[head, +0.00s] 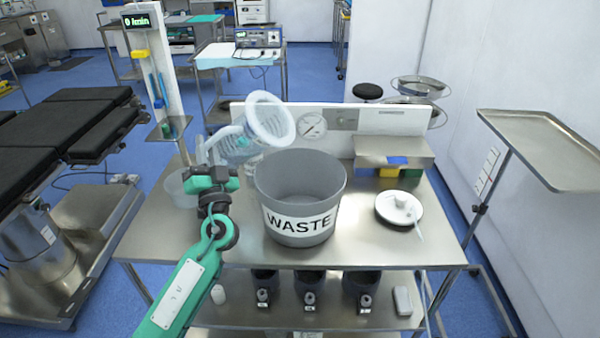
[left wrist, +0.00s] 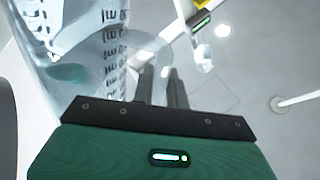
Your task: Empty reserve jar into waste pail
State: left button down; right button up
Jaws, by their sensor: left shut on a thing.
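The clear jar (head: 240,145) with a thick white rim is in the air at the left of the waste pail. It is tilted, its mouth facing right and upward near the pail's far left rim. My left gripper (head: 211,160) is shut on the jar's pale handle. The left wrist view shows the jar's clear, marked wall (left wrist: 85,50) beside my gripper fingers (left wrist: 160,88). The grey waste pail (head: 300,222), labelled WASTE, stands upright on the steel table; its visible inside looks empty. My right gripper is not in view.
A clear shallow dish (head: 178,190) stands at the left. A gauge panel (head: 340,132) and a steel box (head: 394,152) with coloured blocks line the back. The front right tabletop is clear.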

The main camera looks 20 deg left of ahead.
pick_arm(q)
jog(key=shift+f+m+t, duration=0.1)
jog(key=shift+m+t, duration=0.5)
jog(key=shift+m, duration=0.2)
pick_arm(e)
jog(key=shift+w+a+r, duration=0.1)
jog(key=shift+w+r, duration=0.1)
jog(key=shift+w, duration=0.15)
